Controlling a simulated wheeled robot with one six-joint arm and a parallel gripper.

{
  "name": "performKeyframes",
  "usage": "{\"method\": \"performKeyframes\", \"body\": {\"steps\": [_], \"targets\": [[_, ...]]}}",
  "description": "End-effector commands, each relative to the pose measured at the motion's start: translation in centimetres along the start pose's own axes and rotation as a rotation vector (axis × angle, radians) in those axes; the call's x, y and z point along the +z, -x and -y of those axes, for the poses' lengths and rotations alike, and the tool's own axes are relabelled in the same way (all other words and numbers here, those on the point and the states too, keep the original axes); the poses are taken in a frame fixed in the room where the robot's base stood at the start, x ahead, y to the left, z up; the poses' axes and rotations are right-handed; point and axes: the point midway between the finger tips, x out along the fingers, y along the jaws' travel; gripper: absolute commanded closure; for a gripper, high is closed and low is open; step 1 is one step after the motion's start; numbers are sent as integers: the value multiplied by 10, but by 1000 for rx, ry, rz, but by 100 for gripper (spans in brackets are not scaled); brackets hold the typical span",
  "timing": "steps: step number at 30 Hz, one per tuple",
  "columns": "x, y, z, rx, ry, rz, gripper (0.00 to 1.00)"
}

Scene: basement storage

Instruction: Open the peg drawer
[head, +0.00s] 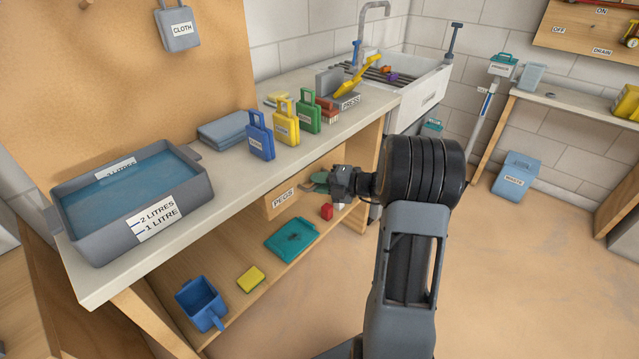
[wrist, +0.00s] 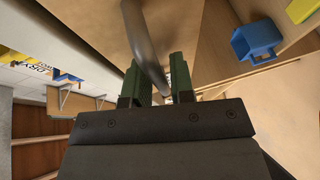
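The peg drawer (head: 283,197) is a pale wooden front labelled PEGS under the worktop. It looks shut, though its right part is hidden behind my gripper. My gripper (head: 337,186) is at the right of the label, close to the drawer front. In the wrist view my gripper (wrist: 156,86) has its two green fingers apart. A grey curved metal bar (wrist: 148,45), which looks like the drawer's handle, runs between them with a gap showing beside it. I cannot tell whether either finger touches it.
The worktop (head: 235,195) above holds a grey water basin (head: 82,232), coloured tags and a sink. The shelf below holds a blue scoop (head: 201,303), a yellow sponge (head: 251,279), a teal tray (head: 292,240) and a red block (head: 327,211).

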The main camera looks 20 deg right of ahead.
Motion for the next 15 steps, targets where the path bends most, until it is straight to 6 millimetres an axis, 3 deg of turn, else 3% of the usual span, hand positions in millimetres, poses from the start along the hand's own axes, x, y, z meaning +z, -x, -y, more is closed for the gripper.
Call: {"method": "performKeyframes", "body": {"steps": [7, 15], "targets": [[0, 0, 0, 0, 0, 0, 100], [0, 0, 0, 0, 0, 0, 100]]}}
